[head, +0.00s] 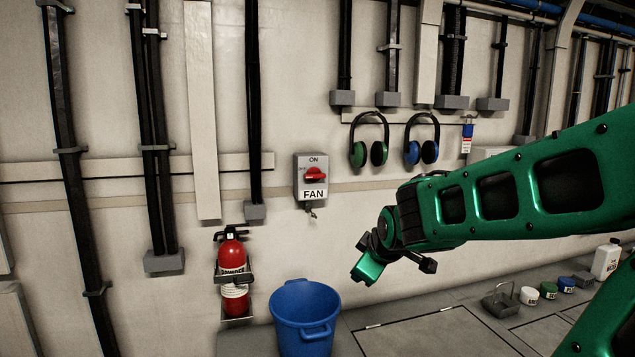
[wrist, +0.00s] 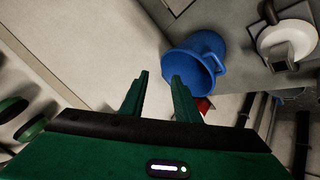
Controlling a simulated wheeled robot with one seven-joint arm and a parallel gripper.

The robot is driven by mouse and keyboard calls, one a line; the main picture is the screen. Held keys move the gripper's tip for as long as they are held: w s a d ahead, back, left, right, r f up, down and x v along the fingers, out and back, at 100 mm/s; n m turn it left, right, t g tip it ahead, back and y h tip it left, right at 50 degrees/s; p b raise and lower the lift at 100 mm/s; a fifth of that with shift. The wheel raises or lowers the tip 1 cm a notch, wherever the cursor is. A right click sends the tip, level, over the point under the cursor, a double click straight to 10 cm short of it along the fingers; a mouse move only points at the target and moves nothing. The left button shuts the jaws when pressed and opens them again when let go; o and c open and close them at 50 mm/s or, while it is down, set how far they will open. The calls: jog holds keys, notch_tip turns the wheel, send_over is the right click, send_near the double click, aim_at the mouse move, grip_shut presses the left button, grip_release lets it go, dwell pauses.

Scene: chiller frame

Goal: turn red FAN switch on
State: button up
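The FAN switch is a grey box (head: 311,190) on the wall in the head view, with ON printed at its top, OFF at its left and FAN below. Its red handle (head: 316,174) lies roughly horizontal, in line with the OFF mark. My green gripper (head: 367,268) is to the right of and below the box, apart from it. In the wrist view my gripper (wrist: 157,84) has its two fingers spread with nothing between them. I cannot make out the switch in the wrist view.
A red fire extinguisher (head: 233,265) hangs below left of the switch. A blue bucket (head: 305,315) stands below it and shows in the wrist view (wrist: 191,58). Green earmuffs (head: 360,153) and blue earmuffs (head: 412,152) hang to the right. The wall between switch and gripper is clear.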

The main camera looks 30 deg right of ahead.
jog(key=w+r+n+t, duration=0.4)
jog(key=w+r, duration=0.3)
jog(key=w, duration=0.1)
jog(key=n+t+h, duration=0.1)
jog(key=n+t, duration=0.4)
jog(key=n, duration=0.1)
send_near(317, 177)
jog(key=x, duration=0.9)
